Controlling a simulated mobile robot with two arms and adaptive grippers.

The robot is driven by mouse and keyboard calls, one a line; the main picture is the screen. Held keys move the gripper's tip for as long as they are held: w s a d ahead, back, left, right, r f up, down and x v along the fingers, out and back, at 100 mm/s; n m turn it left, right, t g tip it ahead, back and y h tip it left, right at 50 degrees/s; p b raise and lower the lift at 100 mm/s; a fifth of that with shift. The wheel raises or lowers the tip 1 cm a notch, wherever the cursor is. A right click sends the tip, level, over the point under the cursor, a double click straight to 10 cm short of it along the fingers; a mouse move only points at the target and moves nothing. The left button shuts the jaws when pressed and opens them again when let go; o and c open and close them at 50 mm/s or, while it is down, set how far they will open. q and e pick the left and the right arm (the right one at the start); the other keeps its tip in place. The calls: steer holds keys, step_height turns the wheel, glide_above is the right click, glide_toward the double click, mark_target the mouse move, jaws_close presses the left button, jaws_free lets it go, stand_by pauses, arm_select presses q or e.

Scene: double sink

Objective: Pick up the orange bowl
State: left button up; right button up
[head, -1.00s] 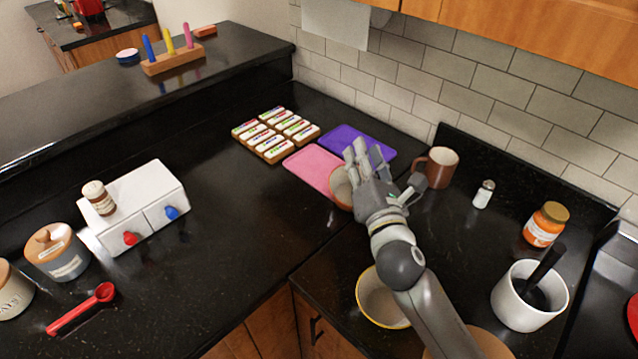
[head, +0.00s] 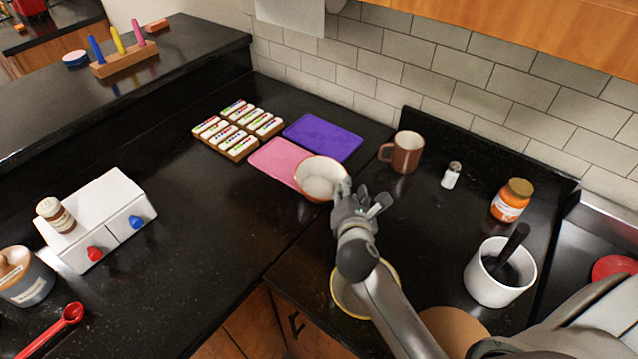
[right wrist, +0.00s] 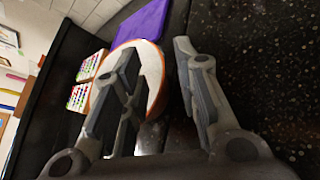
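The orange bowl (head: 321,178), white inside with an orange-brown rim, sits at the right end of the pink board. My right gripper (head: 360,202) is at the bowl's right, near side, with its fingers close to the rim. In the right wrist view the bowl (right wrist: 152,68) is partly hidden behind the left-hand fingers. The fingers of my right gripper (right wrist: 158,75) stand apart, and the bowl's edge shows between them. Whether they touch it I cannot tell. My left gripper is not in view.
A yellow-rimmed bowl (head: 345,299) lies partly under my right arm. A purple board (head: 322,137), a brown mug (head: 402,151), a shaker (head: 451,175), an orange jar (head: 511,201) and a white mortar (head: 490,283) stand around.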

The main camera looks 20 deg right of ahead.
steer(key=x, duration=0.2)
steer(key=p+x, duration=0.1)
steer(key=shift+w+a, duration=0.1)
steer(key=shift+w, duration=0.35)
steer(key=shift+w+d+f, duration=0.25)
steer(key=shift+w+f, duration=0.1)
steer(key=shift+w, duration=0.15)
jaws_close()
steer(key=shift+r, duration=0.1)
